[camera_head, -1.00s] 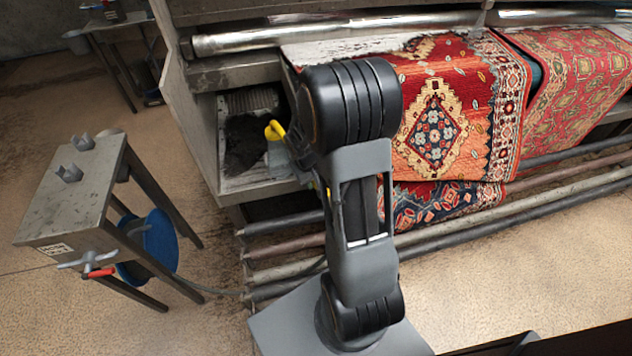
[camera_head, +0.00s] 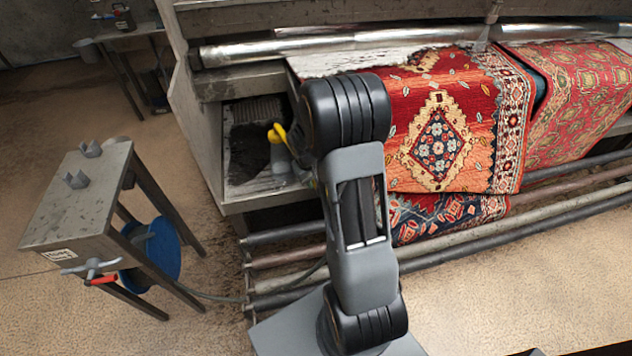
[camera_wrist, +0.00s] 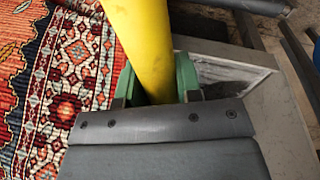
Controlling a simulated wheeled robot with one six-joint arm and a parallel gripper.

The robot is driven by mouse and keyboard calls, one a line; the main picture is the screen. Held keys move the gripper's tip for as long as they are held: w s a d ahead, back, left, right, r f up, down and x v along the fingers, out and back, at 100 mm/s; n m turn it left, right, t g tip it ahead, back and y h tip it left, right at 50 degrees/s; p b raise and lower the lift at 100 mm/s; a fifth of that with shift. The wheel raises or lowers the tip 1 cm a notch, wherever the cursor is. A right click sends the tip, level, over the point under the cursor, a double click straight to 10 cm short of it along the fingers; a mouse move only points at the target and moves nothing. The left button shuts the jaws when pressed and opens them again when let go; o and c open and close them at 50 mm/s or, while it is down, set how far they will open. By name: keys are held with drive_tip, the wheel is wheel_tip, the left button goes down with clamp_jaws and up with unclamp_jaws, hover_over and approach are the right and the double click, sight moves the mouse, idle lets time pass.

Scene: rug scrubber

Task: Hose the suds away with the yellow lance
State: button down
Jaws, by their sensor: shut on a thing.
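In the wrist view my gripper (camera_wrist: 155,98) is shut on the thick yellow lance (camera_wrist: 142,40). The lance runs up out of that picture, and green parts flank it at the jaws. In the head view my arm hides most of the gripper, and a yellow piece (camera_head: 278,132) with a grey-green part below it shows left of the arm. Pale suds (camera_head: 375,62) with a ragged edge lie across the top of the red patterned rug (camera_head: 470,105). The rug also shows at the left of the wrist view (camera_wrist: 75,80).
A metal stand (camera_head: 75,215) at left bears grey cradles, a valve with a red handle (camera_head: 101,280), and a blue reel (camera_head: 160,252) below. A hose runs along the floor. A roller (camera_head: 300,48) spans above the rug; several pipes (camera_head: 290,255) lie below. A side table stands far left.

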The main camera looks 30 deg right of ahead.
drive_tip(key=shift+w+d, duration=0.3)
drive_tip(key=shift+w, duration=0.65)
drive_tip(key=shift+w+d, duration=0.3)
drive_tip(key=shift+w, duration=0.6)
drive_tip(key=shift+w+d, duration=0.3)
drive_tip(key=shift+w, duration=0.65)
